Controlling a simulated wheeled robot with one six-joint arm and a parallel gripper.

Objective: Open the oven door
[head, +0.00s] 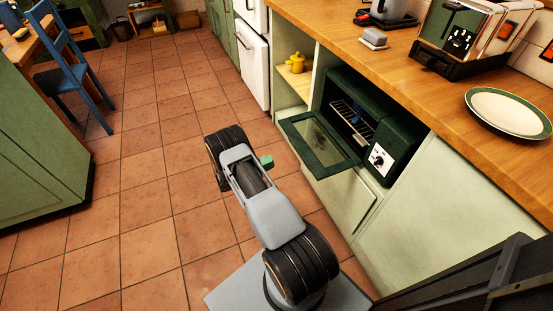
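The dark green oven (402,140) sits in a niche under the wooden counter, on the right. Its door (297,128), a dark green frame with a glass pane, is folded down and stands out from the front, roughly level. A wire rack shows inside the open cavity. A white dial (380,159) is on the oven's front at the right. My arm stands on the floor side, left of the door. A small green piece (266,162) beside its far end may be part of my gripper; the fingers are mostly hidden, and I see no contact with the door.
The tiled floor (150,180) left of my arm is clear. A blue chair (75,70) and green cabinet stand further left. A yellow pot (297,63) sits on a shelf beside the oven. The counter holds a toaster (470,40) and a plate (508,112).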

